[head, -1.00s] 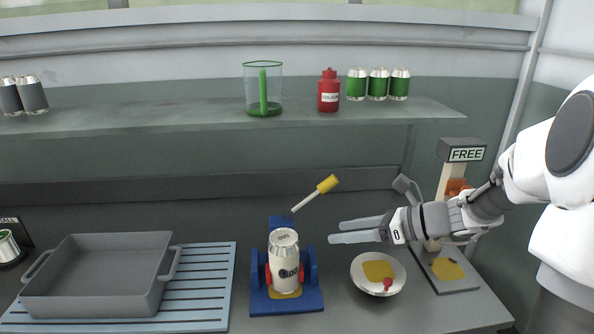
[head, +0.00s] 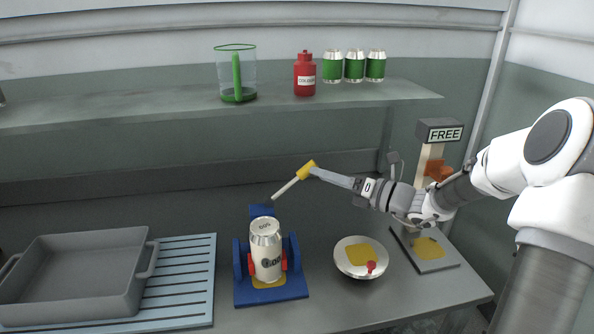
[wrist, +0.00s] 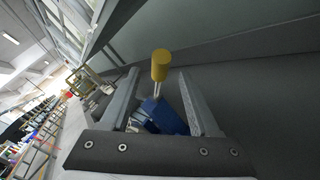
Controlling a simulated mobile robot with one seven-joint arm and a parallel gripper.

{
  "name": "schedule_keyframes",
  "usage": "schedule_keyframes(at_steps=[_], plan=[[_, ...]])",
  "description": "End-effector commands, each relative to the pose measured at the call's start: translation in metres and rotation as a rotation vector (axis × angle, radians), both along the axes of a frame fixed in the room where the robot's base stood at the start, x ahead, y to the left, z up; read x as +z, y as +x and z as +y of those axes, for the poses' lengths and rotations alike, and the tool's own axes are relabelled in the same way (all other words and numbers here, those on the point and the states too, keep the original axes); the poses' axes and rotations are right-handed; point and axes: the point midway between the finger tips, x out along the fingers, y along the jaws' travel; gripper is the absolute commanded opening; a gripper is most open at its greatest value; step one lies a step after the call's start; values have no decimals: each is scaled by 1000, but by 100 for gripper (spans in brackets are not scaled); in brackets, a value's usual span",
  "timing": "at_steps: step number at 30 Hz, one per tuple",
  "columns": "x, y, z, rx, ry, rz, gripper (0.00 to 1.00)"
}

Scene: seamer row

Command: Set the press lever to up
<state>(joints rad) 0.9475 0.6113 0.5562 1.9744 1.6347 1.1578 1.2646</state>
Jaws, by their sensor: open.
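The press lever (head: 289,187) is a pale rod with a yellow knob (head: 306,170), slanting up to the right from the blue press (head: 272,293). A white can (head: 266,250) stands upright in the press between red pads. My gripper (head: 318,172) is at the knob, with its fingers reaching in from the right. In the wrist view the knob (wrist: 160,65) shows between the two open fingers, near their tips; the blue press (wrist: 168,117) is behind. I cannot tell whether a finger touches the knob.
A grey tray (head: 140,285) stands on a slatted blue mat (head: 190,290) at left. A round dish (head: 345,268) with a red knob is right of the press. A post with a FREE sign (head: 440,131) stands at right. A shelf (head: 180,108) runs above with cans, a bottle and a glass.

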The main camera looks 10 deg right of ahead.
Motion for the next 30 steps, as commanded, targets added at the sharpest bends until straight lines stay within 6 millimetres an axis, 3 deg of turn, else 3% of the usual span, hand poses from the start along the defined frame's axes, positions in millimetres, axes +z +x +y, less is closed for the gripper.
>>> schedule_keyframes(at_steps=[6, 12, 24, 26, 30], plan=[[-2, 32, 34, 3, 0, -2, 62], [-1, 50, 53, 2, 0, -1, 62], [0, 56, 59, -1, 0, 0, 62], [0, 56, 59, -1, 0, 0, 55], [0, 56, 59, 0, -1, 1, 30]])
